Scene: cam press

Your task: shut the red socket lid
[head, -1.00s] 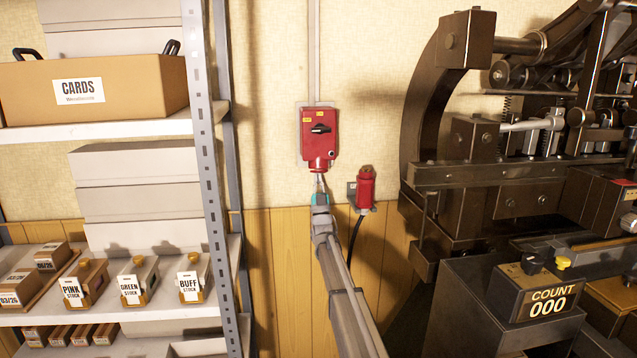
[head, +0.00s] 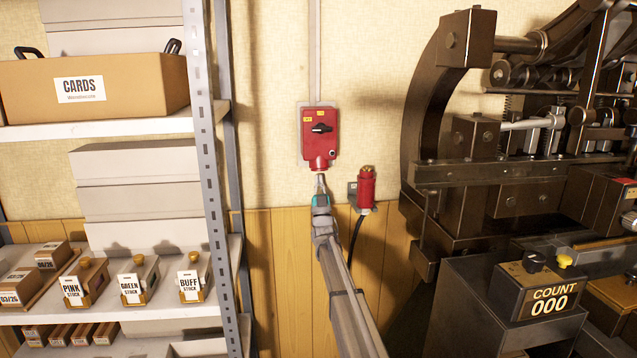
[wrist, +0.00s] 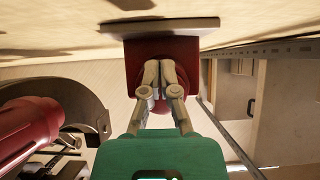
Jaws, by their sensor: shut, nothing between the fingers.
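The red socket box (head: 320,135) is fixed to the wall, with a black rotary switch on its front. A short round red part (head: 320,165) sits at its bottom. The underside of the box also shows in the wrist view (wrist: 135,62), where a round red part is largely hidden behind my fingers. I cannot tell the lid apart there, nor whether it is open or shut. My gripper (head: 320,177) is shut and empty, pointing up just below the box; in the wrist view its fingertips (wrist: 160,66) overlap the underside. Contact is not clear.
A red plug (head: 366,188) stands in a grey wall holder right of my gripper, with a black cable hanging below. A shelf rack (head: 212,170) is close on the left. A large dark press (head: 480,190) fills the right.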

